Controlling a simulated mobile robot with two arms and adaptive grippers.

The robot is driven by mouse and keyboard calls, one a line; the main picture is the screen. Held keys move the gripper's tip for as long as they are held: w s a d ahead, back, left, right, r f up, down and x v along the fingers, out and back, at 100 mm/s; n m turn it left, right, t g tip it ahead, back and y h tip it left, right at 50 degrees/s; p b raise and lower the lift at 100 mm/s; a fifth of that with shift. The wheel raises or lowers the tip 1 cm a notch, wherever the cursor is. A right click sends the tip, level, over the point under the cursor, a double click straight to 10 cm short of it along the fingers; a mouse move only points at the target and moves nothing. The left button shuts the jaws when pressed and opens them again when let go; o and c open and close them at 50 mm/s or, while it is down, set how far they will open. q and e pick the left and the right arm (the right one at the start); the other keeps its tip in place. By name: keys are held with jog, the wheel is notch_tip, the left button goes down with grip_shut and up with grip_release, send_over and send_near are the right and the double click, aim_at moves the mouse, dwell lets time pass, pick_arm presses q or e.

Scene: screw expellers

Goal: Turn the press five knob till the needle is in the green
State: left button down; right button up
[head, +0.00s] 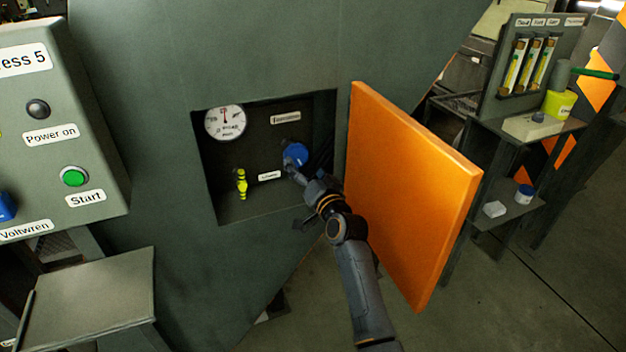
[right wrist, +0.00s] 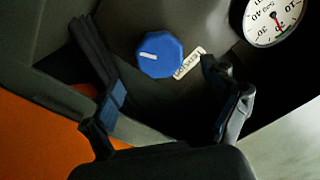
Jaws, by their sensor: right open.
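The blue knob (head: 296,154) sits on the back panel of a dark recess in the press body. In the right wrist view the knob (right wrist: 160,54) shows a white pointer line and lies between the fingers, with no clear contact. My right gripper (head: 290,170) is open in front of the knob and partly covers it in the head view; its spread fingers show in the right wrist view (right wrist: 152,72). My left gripper is out of view.
An open orange door (head: 410,195) stands close right of my right arm. A yellow-green valve-like part (head: 242,184) is at the recess's lower left. The control box (head: 60,130) with a green Start button is at left, a shelf stand (head: 525,125) at right.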

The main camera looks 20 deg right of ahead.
jog(key=s, duration=0.5)
dwell(0.8)
jog(key=s+a+f+n+g, duration=0.1)
jog(key=s+f+g, duration=0.1)
jog(key=f, duration=0.9)
jog(key=s+a+f+n+g, duration=0.1)
jog(key=s+a+f+g, duration=0.1)
jog(key=f, duration=0.8)
jog(key=s+a+f+n+g, duration=0.1)
jog(key=s+f+g, duration=0.2)
jog(key=s+f, duration=0.6)
jog(key=s+f+n+g, duration=0.2)
jog(key=s+f, duration=0.3)
jog(key=f, duration=0.7)
jog(key=s+d+f+n+g, duration=0.1)
jog(key=s+f, duration=0.5)
jog(key=s, duration=0.7)
jog(key=s+d+f+n+g, duration=0.1)
jog(key=s+f+g, duration=0.3)
jog(key=s, duration=0.9)
jog(key=s+d+f+n+g, duration=0.1)
jog(key=s+d+f+g, duration=0.1)
jog(key=s+f, duration=0.7)
jog(key=s+g, duration=0.1)
jog(key=s, duration=0.4)
jog(key=shift+d+f+n+h, duration=0.2)
jog(key=shift+d+n+h, duration=0.1)
jog(key=shift+n, duration=0.1)
